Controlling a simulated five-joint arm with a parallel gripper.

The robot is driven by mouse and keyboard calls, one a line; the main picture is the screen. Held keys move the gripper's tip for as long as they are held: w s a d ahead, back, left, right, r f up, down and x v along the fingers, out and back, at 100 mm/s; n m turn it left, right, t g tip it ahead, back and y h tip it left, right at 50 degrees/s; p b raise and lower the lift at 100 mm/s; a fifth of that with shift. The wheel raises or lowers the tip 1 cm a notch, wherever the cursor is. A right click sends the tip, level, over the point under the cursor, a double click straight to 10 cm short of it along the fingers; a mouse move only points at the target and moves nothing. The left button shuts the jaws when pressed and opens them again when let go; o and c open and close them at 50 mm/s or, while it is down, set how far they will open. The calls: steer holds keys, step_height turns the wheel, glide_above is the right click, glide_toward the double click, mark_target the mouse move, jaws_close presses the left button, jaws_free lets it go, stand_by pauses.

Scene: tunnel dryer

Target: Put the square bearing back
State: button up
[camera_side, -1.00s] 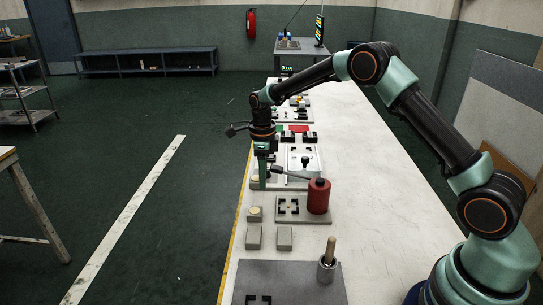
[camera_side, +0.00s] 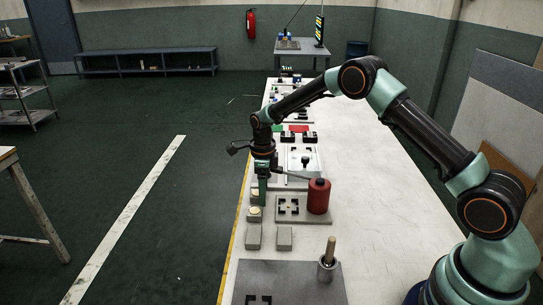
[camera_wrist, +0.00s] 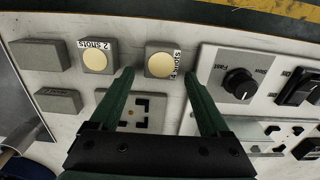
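I cannot pick out a square bearing with certainty in either view. My gripper (camera_side: 262,194) points down over the left edge of the bench, and its fingers stand apart with nothing between them in the wrist view (camera_wrist: 158,64). A grey block with a cream round disc (camera_wrist: 163,59) shows between and beyond the fingertips. A grey plate with black corner brackets (camera_side: 289,217) lies to the right of my gripper. My fingers partly hide that plate in the wrist view.
A red cylinder (camera_side: 318,196) stands on the plate's right side. A wooden-handled tool stands in a metal cup (camera_side: 327,269). Panels with a knob (camera_wrist: 239,84) and switches lie beyond. The bench's right side is clear.

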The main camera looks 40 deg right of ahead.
steer(key=s+r+n+t, duration=0.1)
steer(key=s+r+n, duration=0.2)
steer(key=r, duration=0.7)
steer(key=s+r+n+t, duration=0.15)
steer(key=r+n, duration=0.25)
steer(key=r, duration=0.7)
steer(key=s+r+n+t, duration=0.3)
steer(key=s+n, duration=1.6)
steer(key=n, duration=0.1)
steer(key=shift+s+a, duration=0.4)
steer(key=shift+a, duration=0.05)
